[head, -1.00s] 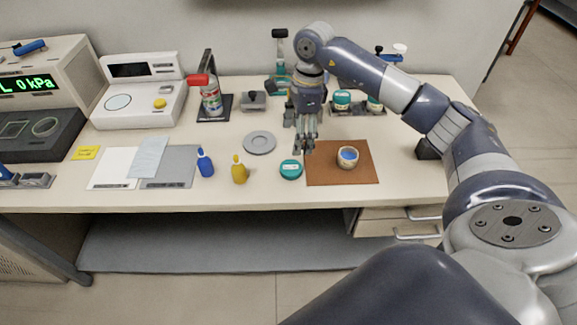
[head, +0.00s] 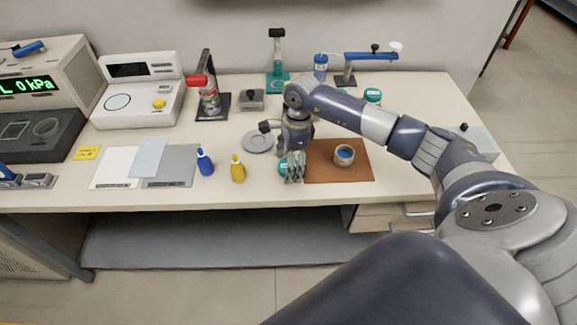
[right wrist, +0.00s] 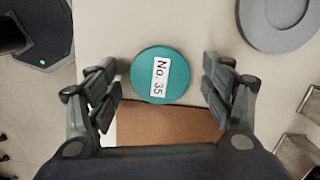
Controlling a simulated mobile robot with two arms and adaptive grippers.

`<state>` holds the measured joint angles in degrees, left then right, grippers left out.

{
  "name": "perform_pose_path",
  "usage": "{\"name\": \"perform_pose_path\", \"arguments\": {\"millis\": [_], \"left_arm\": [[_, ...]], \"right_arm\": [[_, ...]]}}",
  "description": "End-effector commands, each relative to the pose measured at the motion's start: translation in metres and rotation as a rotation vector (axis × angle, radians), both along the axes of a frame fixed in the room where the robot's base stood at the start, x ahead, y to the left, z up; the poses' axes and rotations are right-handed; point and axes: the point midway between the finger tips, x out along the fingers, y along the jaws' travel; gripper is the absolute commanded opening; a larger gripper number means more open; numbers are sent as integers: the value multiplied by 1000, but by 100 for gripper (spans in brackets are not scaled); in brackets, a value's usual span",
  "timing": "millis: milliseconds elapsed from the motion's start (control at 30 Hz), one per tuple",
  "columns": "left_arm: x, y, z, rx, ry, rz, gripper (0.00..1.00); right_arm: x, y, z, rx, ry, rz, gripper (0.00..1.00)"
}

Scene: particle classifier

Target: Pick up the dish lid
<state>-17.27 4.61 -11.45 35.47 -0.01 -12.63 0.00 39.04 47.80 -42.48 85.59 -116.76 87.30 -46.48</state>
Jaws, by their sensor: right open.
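A round teal dish lid labelled "No. 35" (right wrist: 160,75) lies flat on the table. In the head view the lid (head: 282,167) is partly hidden by my right gripper (head: 294,178). In the right wrist view my right gripper (right wrist: 163,80) is open, with its fingers apart on either side of the lid and nothing held. The height of the fingertips above the table is hard to tell. An open dish with blue contents (head: 344,154) stands on the brown mat (head: 325,175) right of the lid. My left gripper is not in view.
A grey disc (head: 257,141) lies behind the lid. The table's front edge (head: 250,202) is close. Other stands and instruments line the back.

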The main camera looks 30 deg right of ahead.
Motion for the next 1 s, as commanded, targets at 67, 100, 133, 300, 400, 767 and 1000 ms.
{"name": "perform_pose_path", "arguments": {"millis": [67,100,133,300,400,767,1000], "left_arm": [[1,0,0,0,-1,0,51],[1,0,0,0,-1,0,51],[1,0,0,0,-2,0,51],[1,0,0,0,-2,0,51],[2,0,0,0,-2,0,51],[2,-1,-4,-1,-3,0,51],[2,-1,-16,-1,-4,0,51]], "right_arm": [[0,0,0,0,0,0,72],[0,0,0,0,0,0,63],[0,0,0,0,0,0,56],[0,0,0,0,0,0,30],[0,0,1,0,0,0,27],[1,-1,8,0,-3,0,27],[-8,2,35,-2,0,3,27]]}}
